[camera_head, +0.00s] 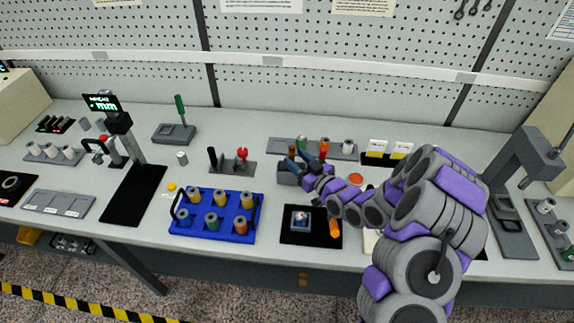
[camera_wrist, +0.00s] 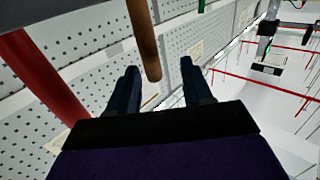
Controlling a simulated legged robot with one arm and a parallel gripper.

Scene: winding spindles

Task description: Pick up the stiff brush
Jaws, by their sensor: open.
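A brown wooden handle (camera_head: 291,152), which looks like the stiff brush's, stands up from a small grey holder (camera_head: 289,176) on the bench in the head view. Its bristles are hidden, so I cannot confirm the tool. My gripper (camera_head: 302,157) is at the holder, close to the handle. In the wrist view the same brown handle (camera_wrist: 146,42) shows between the two dark fingers of my gripper (camera_wrist: 158,69), with gaps on both sides. The fingers are open. A red rod (camera_wrist: 42,80) is left of the fingers and a green one (camera_wrist: 202,5) is at the top.
A blue tray (camera_head: 247,218) of spools lies left of the holder. A black mat (camera_head: 299,243) with a small grey block (camera_head: 300,222) is in front. A perforated wall rises behind.

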